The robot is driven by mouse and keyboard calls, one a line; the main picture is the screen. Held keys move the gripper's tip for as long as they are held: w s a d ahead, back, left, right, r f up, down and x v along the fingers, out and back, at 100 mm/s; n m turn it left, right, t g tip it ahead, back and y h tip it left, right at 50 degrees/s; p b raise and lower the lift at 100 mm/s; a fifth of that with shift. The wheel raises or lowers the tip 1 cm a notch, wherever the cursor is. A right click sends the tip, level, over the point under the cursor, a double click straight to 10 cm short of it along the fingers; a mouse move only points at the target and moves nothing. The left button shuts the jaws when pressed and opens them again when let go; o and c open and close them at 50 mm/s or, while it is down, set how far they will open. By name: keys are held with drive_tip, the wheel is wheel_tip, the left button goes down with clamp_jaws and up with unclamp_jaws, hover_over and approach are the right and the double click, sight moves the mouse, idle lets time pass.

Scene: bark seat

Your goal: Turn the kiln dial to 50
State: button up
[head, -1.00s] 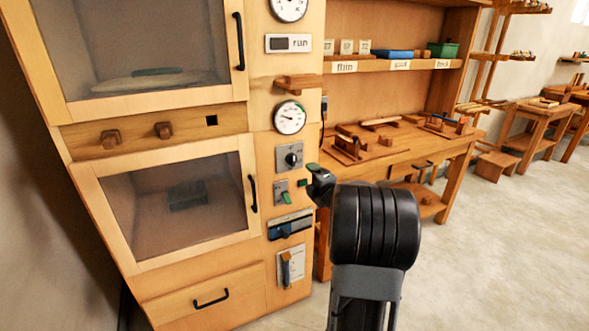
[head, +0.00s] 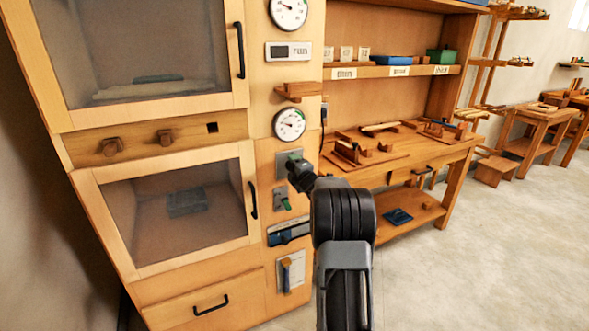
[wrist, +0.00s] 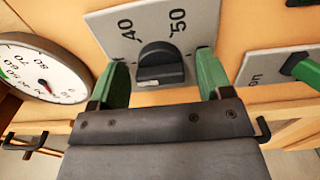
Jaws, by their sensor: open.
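The kiln dial (wrist: 160,65) is a black knob on a grey plate (wrist: 125,20) marked 40 and 50. A small pale mark shows on the knob's near edge; I cannot tell which number it points at. My gripper (wrist: 162,68) is open, with one green finger on each side of the knob. Whether the fingers touch it is not clear. In the head view my gripper (head: 297,168) is in front of the panel and hides the knob; part of the grey plate (head: 284,156) shows.
A round gauge (head: 289,124) is above the dial, below a small wooden ledge (head: 298,90). A green-handled switch (head: 283,199) and a blue slider (head: 288,233) are below. The lower kiln door handle (head: 252,197) is at left. A workbench (head: 405,155) stands at right.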

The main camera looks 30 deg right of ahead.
drive_tip(key=shift+c, duration=0.4)
drive_tip(key=c, duration=0.8)
drive_tip(key=shift+c, duration=0.2)
